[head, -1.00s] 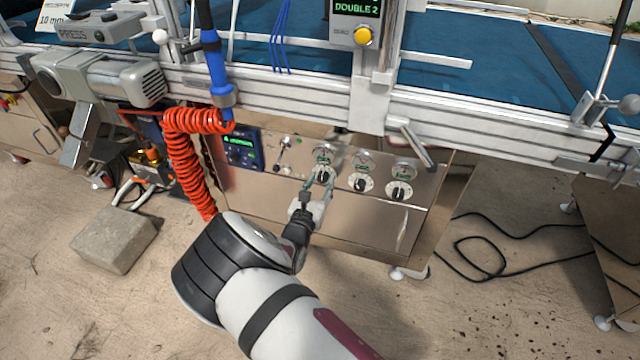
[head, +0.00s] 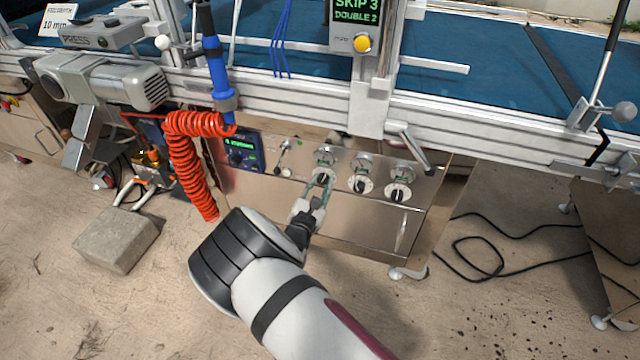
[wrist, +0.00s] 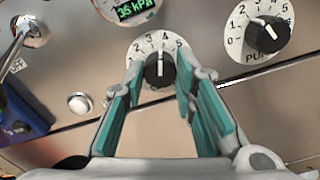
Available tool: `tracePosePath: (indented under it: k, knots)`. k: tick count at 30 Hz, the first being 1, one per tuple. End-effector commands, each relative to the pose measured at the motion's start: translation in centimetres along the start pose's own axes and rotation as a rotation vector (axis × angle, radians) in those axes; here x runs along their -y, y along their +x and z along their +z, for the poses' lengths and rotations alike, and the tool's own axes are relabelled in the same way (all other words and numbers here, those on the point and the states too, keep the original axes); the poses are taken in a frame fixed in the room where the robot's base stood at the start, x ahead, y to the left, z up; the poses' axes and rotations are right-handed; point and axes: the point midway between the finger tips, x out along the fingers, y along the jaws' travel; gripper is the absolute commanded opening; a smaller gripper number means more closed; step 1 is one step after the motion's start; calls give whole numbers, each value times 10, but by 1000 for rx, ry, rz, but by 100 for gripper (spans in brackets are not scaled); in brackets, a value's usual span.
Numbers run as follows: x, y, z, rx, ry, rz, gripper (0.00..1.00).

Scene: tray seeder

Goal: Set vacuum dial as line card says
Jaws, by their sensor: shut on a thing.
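The leftmost dial (wrist: 159,69) has a black knob on a white numbered plate, below a gauge (wrist: 134,8) reading 35 kPa. Its white pointer faces up, between 3 and 4. In the head view this dial (head: 324,177) is the left one of three on the steel panel. My gripper (wrist: 159,76) has its teal-padded fingers on both sides of the knob, shut on it. The gripper also shows at the dial in the head view (head: 319,186). No vacuum setting card is readable.
A second dial (wrist: 268,34), labelled starting "PU", sits close on the right. A toggle lever (head: 283,158) and a blue controller (head: 240,150) are left. An orange coiled hose (head: 185,165) hangs nearby. A display (head: 356,12) reads SKIP 3, DOUBLE 2.

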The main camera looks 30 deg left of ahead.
Motion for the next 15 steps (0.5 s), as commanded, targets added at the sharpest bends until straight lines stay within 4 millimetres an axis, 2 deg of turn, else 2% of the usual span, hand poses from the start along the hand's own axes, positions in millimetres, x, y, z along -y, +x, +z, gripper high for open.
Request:
tracePosePath:
  k: [6, 15]
  knots:
    - [1, 0, 0, 0, 103, 0, 0]
    - [1, 0, 0, -1, 158, -1, 0]
